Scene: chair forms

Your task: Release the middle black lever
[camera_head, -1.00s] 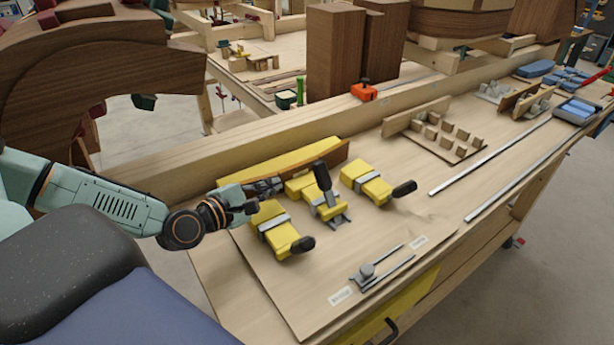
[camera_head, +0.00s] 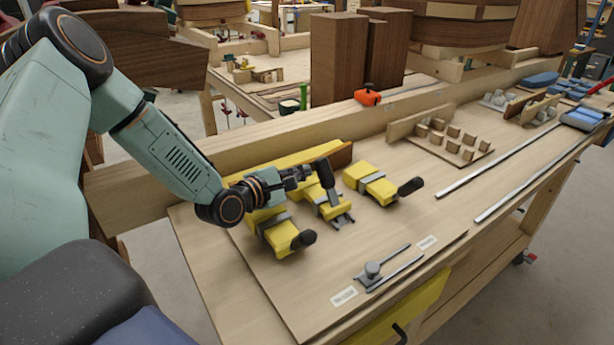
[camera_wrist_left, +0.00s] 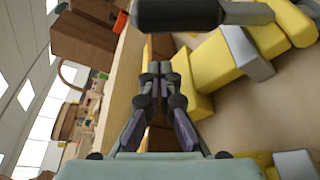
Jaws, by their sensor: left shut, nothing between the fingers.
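Three yellow clamps with black levers sit on a wooden board. The middle black lever (camera_head: 324,172) stands nearly upright on its yellow clamp (camera_head: 325,203). The left black lever (camera_head: 303,240) and right black lever (camera_head: 411,186) lie low, pointing forward and right. My left gripper (camera_head: 303,173) is shut and empty, just left of the middle lever. In the left wrist view, my fingertips (camera_wrist_left: 160,68) are together, and the middle lever (camera_wrist_left: 178,14) crosses the top just beyond them, seemingly with a small gap. My right gripper is out of view.
A wooden beam (camera_head: 210,166) runs behind the clamps. A metal slide fixture (camera_head: 374,270) lies at the board's front. Wooden pegs (camera_head: 452,137) and metal rails (camera_head: 494,158) lie to the right. The board between the clamps and slide is clear.

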